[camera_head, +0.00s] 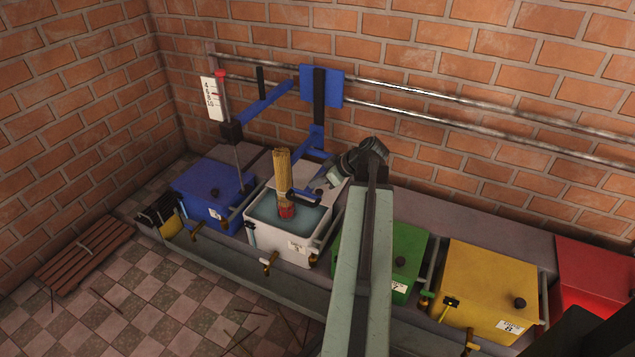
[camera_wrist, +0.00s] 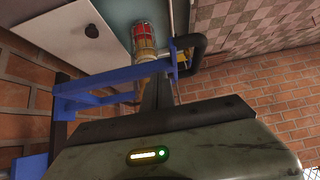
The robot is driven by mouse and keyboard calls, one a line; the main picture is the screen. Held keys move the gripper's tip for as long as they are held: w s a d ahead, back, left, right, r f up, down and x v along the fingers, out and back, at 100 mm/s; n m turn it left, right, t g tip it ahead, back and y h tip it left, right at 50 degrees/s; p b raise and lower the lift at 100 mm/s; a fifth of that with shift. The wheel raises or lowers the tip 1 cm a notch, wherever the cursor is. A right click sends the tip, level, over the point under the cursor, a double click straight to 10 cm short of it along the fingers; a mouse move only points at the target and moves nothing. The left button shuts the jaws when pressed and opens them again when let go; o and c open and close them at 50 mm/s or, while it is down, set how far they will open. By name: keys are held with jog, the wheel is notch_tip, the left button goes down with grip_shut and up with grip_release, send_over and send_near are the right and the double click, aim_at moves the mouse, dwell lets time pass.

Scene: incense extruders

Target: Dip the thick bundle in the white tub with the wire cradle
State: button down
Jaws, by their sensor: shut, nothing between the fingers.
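The white tub (camera_head: 312,245) stands mid-row, with grey-blue liquid (camera_head: 262,211) inside. The thick bundle (camera_head: 283,172) of tan sticks is upright over the tub, with its red end down at the liquid. I cannot tell how deep that end sits. In the wrist view the bundle's red end (camera_wrist: 146,37) lies beyond my fingers, beside a blue bracket (camera_wrist: 95,92) and a black bent handle (camera_wrist: 190,45). My gripper (camera_wrist: 158,78) is shut and empty, close to the bracket. In the head view my gripper (camera_head: 328,184) is right of the bundle. I cannot make out the wire cradle clearly.
A blue tub (camera_head: 200,190) stands left; green (camera_head: 405,258), yellow (camera_head: 490,285) and red (camera_head: 600,280) tubs stand right. Metal rails (camera_head: 420,95) run along the brick wall, carrying a blue plate (camera_head: 322,86). A wooden slatted board (camera_head: 85,256) lies on the tiled floor, with loose sticks nearby.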

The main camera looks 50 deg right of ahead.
notch_tip(320, 180, down, 8)
jog(key=b, duration=0.8)
jog(key=shift+r, duration=0.1)
jog(key=w+r+p+v, duration=0.1)
jog(key=p+v, duration=1)
jog(key=v, duration=0.2)
jog(key=shift+w+a+r, duration=0.25)
jog(key=shift+w+r, duration=0.15)
jog(key=shift+w, duration=0.05)
jog(key=c, duration=2.1)
grip_release()
jog(key=shift+c, duration=0.2)
